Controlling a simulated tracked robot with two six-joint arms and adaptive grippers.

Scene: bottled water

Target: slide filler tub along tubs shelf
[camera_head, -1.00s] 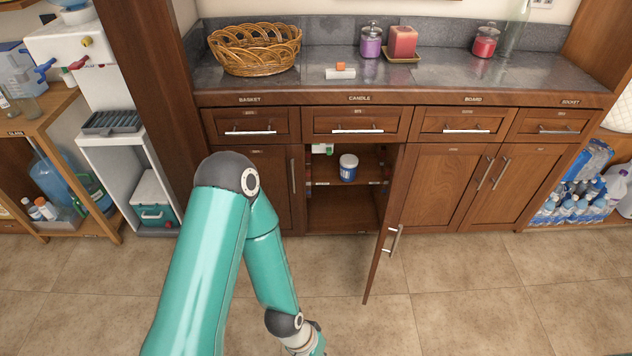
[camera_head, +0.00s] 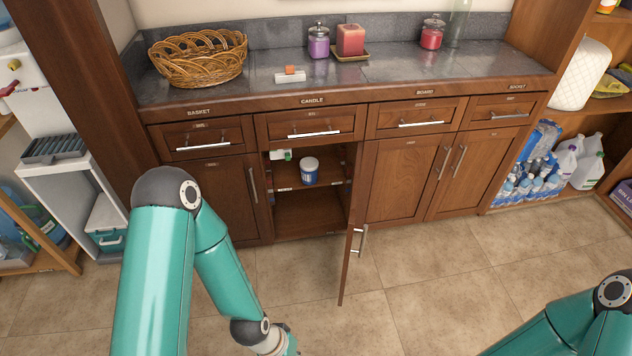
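The filler tub (camera_head: 309,171), a small white and blue tub, stands upright on the inner shelf (camera_head: 334,196) of the open cupboard under the CANDLE drawer. The cupboard door (camera_head: 352,240) stands swung out toward me on the right side of the opening. A white and green item (camera_head: 281,155) shows at the upper left inside the cupboard. My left arm comes down in front, left of the opening; its gripper is below the frame edge. My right arm shows at the lower right, with its gripper out of view. Neither gripper is seen at the tub.
The countertop (camera_head: 400,66) holds a wicker basket (camera_head: 198,58), candles and a white block with an orange piece (camera_head: 290,74). Bottled water (camera_head: 530,185) and jugs sit on the right. The tiled floor (camera_head: 420,290) before the cupboard is clear apart from the open door.

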